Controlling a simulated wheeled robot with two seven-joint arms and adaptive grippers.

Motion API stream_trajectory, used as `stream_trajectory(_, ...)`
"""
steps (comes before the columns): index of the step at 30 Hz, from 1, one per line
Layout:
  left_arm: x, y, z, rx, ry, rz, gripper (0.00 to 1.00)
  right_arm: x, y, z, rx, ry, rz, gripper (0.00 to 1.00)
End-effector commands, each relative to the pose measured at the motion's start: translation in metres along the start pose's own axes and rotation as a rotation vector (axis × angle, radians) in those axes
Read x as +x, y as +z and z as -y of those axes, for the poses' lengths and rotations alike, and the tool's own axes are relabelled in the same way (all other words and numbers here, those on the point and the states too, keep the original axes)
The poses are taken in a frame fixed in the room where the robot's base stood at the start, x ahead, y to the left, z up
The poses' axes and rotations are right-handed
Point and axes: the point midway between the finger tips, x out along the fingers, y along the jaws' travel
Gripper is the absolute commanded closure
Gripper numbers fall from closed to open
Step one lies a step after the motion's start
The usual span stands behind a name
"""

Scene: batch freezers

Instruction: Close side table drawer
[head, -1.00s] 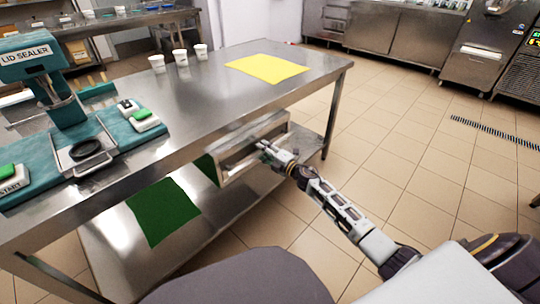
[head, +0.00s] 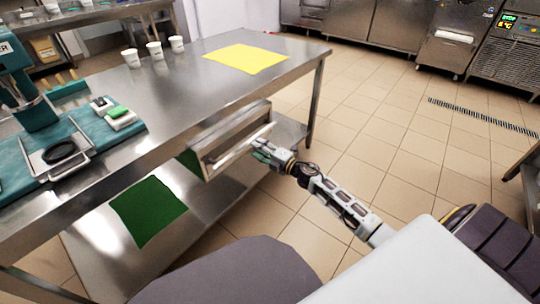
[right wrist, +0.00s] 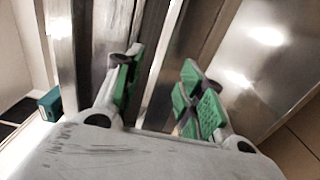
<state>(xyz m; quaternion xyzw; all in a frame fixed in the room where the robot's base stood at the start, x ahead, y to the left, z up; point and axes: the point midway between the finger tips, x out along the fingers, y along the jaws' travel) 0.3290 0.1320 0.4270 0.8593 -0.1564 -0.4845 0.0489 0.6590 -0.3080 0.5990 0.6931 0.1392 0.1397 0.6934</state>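The side table drawer (head: 212,162) is a steel drawer hanging under the steel table (head: 190,105). It stands pulled out, with its long front and bar handle (head: 248,146) facing the aisle. My right gripper (head: 262,157) is at the drawer's front, close to the handle. In the right wrist view its two green-padded fingers (right wrist: 160,90) are apart, with steel strips of the drawer front ahead and between them. I cannot tell whether a finger touches the handle. My left gripper is not in view.
A green sheet (head: 148,210) lies on the table's lower shelf (head: 95,245). On top are a yellow sheet (head: 246,58), white cups (head: 154,49) and a lid sealer (head: 35,105). A table leg (head: 316,100) stands beyond the drawer. The tiled floor (head: 390,140) to the right is clear.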

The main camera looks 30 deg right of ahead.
Motion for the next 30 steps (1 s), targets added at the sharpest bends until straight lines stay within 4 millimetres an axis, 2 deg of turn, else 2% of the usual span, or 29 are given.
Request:
stream_trajectory(16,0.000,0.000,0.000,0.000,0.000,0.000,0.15,-0.043,-0.001,0.001,0.002,-0.001,0.000,0.61)
stream_trajectory(30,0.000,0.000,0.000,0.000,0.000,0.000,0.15,-0.051,0.000,0.000,0.000,0.000,0.000,0.61)
